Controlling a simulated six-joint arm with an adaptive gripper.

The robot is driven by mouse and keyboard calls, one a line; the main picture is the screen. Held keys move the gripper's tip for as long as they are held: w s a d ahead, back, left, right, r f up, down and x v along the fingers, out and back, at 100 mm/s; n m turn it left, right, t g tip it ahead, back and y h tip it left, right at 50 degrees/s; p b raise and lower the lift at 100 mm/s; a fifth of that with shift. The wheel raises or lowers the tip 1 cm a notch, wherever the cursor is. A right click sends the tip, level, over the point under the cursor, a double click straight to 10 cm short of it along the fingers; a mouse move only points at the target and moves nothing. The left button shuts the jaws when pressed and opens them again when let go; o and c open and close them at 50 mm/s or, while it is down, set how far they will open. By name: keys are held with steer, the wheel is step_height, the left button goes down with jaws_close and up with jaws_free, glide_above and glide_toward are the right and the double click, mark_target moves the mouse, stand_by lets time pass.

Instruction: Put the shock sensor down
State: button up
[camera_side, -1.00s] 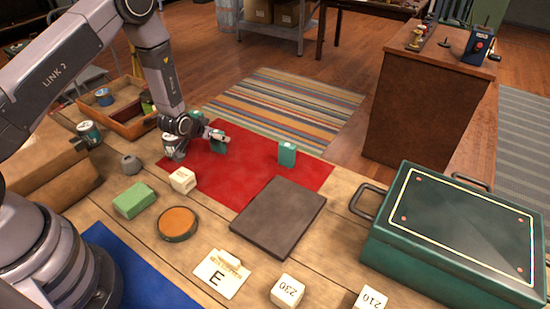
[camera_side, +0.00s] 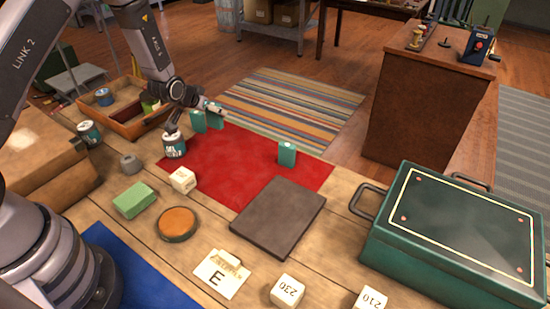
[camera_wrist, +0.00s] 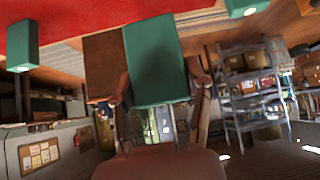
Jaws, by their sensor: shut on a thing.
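The shock sensor appears to be the teal box (camera_side: 216,118) in my gripper (camera_side: 211,108), over the far left part of the red cloth (camera_side: 235,175). In the wrist view the held teal box (camera_wrist: 155,60) sits between the fingers of my gripper (camera_wrist: 158,92), which are shut on it. A similar teal box (camera_side: 198,122) stands close to its left in the side view. Another teal box (camera_side: 287,154) stands upright near the cloth's right edge. I cannot tell whether the held box touches the cloth.
A labelled can (camera_side: 174,146) and a white block (camera_side: 183,180) stand at the cloth's left edge. A dark flat slab (camera_side: 279,216) overlaps the cloth's front right. A wooden tray (camera_side: 135,128) is at the back left. The middle of the cloth is clear.

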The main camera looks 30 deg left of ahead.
steer(key=s+d+r+m+h, duration=0.1)
steer(key=d+m+h, duration=0.15)
steer(key=d, duration=1.05)
steer(key=m+h, duration=0.2)
steer(key=m, duration=0.2)
glide_above(285, 203)
step_height(285, 203, down, 4)
steer(key=shift+f+n+g, duration=0.25)
steer(key=shift+f+g, duration=0.05)
steer(key=shift+f, duration=1.65)
steer(key=shift+f, duration=0.2)
steer(key=o, duration=1.2)
